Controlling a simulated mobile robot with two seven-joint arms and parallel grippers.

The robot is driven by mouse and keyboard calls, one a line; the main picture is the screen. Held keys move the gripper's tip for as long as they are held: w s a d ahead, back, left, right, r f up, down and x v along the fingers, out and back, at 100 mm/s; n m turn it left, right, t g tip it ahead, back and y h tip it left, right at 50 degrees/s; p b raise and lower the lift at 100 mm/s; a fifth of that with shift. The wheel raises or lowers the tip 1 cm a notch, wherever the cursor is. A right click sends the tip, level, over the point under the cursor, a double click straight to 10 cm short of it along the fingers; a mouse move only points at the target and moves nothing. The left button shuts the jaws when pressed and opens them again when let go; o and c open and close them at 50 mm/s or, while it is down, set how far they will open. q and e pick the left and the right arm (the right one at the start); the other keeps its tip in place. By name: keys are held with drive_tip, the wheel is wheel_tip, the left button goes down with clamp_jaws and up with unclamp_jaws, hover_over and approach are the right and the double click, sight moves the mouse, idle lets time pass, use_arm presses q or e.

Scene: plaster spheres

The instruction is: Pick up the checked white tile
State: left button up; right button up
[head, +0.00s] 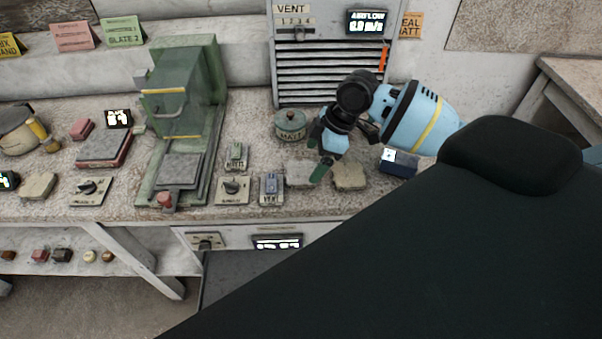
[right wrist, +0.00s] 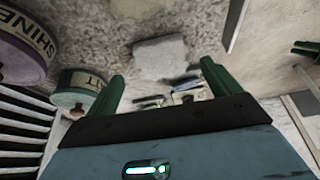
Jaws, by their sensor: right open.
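A pale whitish-grey tile (head: 299,173) lies flat on the bench, right of a blue-grey switch box. A beige tile (head: 349,177) lies just to its right. I cannot make out a check mark or pattern on either. My right gripper (head: 317,160) is open with nothing between its green fingers. It hangs above the bench by these two tiles, and a finger overlaps the gap between them. In the right wrist view a pale tile (right wrist: 160,57) lies beyond the open fingertips, apart from them. My left gripper is not in view.
A green-lidded pot (head: 290,126) stands behind the tiles; it also shows in the right wrist view (right wrist: 78,91), near a purple pot (right wrist: 22,50). The switch box (head: 271,188) and a dial (head: 233,189) stand left. A dark blue box (head: 398,164) sits right.

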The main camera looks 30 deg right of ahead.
sight(301, 172)
drive_tip(key=x, duration=0.5)
drive_tip(key=shift+w+a+r, duration=0.15)
drive_tip(key=shift+w+a, duration=0.05)
drive_tip(key=shift+a, duration=0.2)
drive_tip(key=c, duration=1.1)
